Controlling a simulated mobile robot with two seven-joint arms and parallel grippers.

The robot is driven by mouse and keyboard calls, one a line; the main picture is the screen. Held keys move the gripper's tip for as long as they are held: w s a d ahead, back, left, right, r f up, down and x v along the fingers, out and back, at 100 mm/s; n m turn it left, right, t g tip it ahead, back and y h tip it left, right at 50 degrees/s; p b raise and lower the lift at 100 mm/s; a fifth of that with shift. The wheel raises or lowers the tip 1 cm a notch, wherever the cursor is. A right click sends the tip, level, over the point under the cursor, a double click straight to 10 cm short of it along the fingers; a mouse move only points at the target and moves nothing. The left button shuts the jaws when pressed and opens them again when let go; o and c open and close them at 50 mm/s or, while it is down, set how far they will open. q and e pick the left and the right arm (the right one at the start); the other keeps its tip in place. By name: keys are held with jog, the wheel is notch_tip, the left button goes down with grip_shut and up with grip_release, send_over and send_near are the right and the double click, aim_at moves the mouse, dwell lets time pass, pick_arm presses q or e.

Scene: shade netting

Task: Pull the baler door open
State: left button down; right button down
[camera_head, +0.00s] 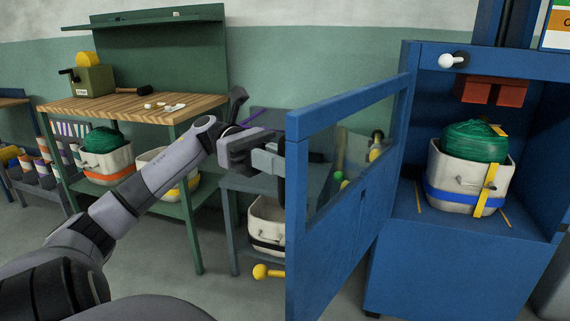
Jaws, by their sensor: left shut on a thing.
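The blue baler door (345,235) stands swung open toward me, hinged on the left side of the blue baler (450,250). It has a window in its upper half. My left gripper (273,160) comes in from the left and is shut at the door's free edge, on the door handle, which is mostly hidden by the fingers and the door edge. Inside the open baler chamber stands a white bin (455,180) holding a green netting bundle (474,140), with blue and yellow straps. A reddish-brown press block (491,91) hangs above it. My right gripper is not in view.
A green workbench (190,195) with a wooden top stands at the back left, with white bins below. A grey cart (232,200) stands close behind my left gripper and the door. Grey floor (165,265) is clear in front of the workbench.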

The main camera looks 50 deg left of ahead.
pick_arm(q)
jog(key=c, duration=1.2)
grip_release()
jog(key=shift+c, duration=0.2)
jog(key=s+a, duration=0.1)
jog(key=a, duration=0.6)
jog(key=shift+s, duration=0.1)
